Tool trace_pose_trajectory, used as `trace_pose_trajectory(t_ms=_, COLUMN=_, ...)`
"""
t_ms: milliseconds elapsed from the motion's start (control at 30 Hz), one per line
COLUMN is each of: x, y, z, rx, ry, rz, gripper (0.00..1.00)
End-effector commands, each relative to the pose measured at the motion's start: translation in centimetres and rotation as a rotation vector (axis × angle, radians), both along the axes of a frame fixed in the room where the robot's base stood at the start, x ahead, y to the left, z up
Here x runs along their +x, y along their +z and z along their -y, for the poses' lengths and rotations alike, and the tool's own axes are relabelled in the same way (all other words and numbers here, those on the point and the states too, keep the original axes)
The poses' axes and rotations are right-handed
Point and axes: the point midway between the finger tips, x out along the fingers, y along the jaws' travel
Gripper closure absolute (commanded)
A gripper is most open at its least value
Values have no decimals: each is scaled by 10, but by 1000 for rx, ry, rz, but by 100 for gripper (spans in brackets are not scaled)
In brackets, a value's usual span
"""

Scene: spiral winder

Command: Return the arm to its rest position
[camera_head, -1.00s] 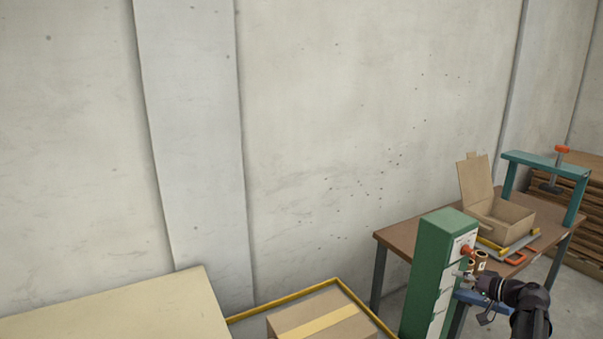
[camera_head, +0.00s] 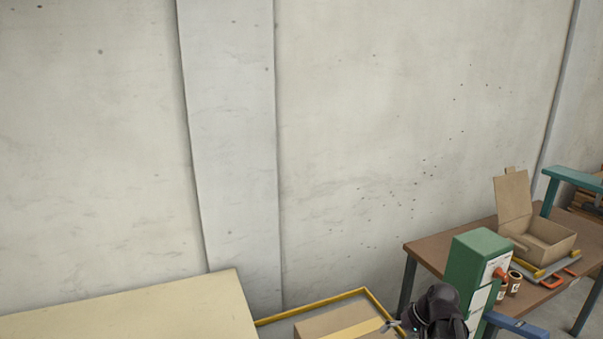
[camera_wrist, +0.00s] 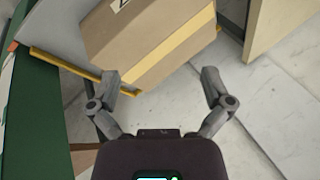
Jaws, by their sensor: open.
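My gripper (camera_wrist: 160,82) is open and empty in the wrist view, its two fingers spread wide. It faces a closed cardboard box with a yellow tape strip (camera_wrist: 150,40) and the pale tiled floor (camera_wrist: 270,110). In the head view my dark arm (camera_head: 438,310) is at the bottom right, folded in front of the green cabinet (camera_head: 483,245). A fingertip shows beside the taped box (camera_head: 325,325); I cannot tell how far apart they are.
A yellow-edged tray (camera_head: 310,307) surrounds the taped box. A beige panel (camera_head: 130,310) is at lower left. A brown table (camera_head: 430,240) at right bears an open carton (camera_head: 545,242) and an orange clamp (camera_head: 556,279). A teal frame (camera_head: 572,178) stands behind.

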Motion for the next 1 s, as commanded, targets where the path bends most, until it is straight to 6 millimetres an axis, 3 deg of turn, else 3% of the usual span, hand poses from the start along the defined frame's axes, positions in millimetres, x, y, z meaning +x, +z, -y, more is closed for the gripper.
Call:
trace_pose_trajectory(t_ms=200, x=-26, y=1, z=-40, rx=-152, ry=50, rz=-94, gripper=0)
trace_pose_trajectory(t_ms=500, x=-58, y=6, z=-74, rx=-365, ry=89, rz=-173, gripper=0)
trace_pose_trajectory(t_ms=1000, x=-69, y=9, z=-85, rx=-467, ry=96, rz=-195, gripper=0)
